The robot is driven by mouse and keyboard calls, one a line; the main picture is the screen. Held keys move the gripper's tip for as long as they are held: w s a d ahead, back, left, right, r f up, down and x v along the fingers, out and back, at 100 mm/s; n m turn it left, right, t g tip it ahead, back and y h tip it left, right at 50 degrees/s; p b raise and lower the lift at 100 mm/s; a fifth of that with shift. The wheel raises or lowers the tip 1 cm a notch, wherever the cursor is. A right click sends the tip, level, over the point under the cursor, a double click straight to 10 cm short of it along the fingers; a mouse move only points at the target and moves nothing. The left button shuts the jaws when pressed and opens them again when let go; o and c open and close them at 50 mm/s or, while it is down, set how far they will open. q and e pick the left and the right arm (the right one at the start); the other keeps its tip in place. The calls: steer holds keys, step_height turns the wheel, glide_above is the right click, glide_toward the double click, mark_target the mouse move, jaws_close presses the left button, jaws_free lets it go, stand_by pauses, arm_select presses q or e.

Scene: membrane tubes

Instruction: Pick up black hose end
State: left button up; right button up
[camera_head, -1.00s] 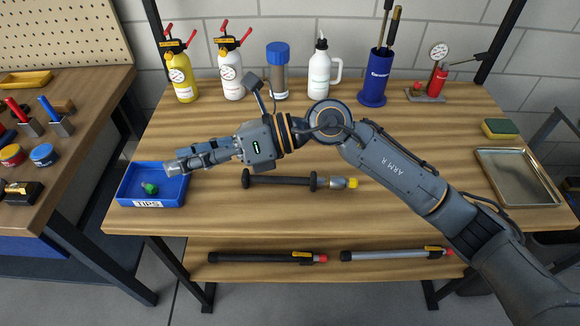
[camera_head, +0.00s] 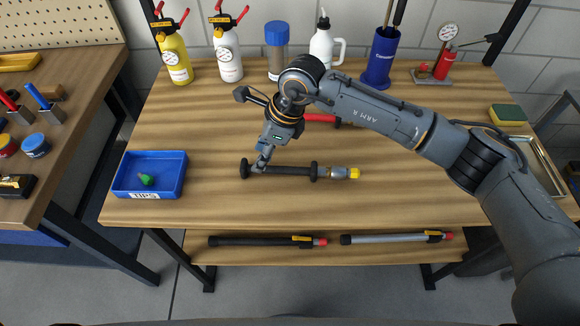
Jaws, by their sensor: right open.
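A black bar (camera_head: 288,170) with round black collars lies across the middle of the table, with a metal fitting and yellow tip (camera_head: 354,173) at its right end. My right gripper (camera_head: 259,168) points down at the bar's left part, just right of its left collar. Its fingers are small and partly overlap the bar; whether they touch it I cannot tell. The gripper is open. A black tube (camera_head: 255,241) with a red end lies on the lower shelf, beside a grey tube (camera_head: 390,238) with a red end. My left gripper is not in view.
A blue tray (camera_head: 172,190) marked TIPS holds a green piece (camera_head: 146,179) at the left. Bottles and a blue holder (camera_head: 380,62) stand along the back. A red part (camera_head: 322,118) shows behind my right arm. The front table edge is clear.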

steer(key=p+x, duration=0.1)
steer(key=x, duration=0.4)
steer(key=shift+d+p, duration=0.1)
steer(key=shift+p, duration=0.25)
steer(key=shift+f, duration=0.25)
steer(key=shift+w, duration=0.1)
steer(key=c, duration=0.7)
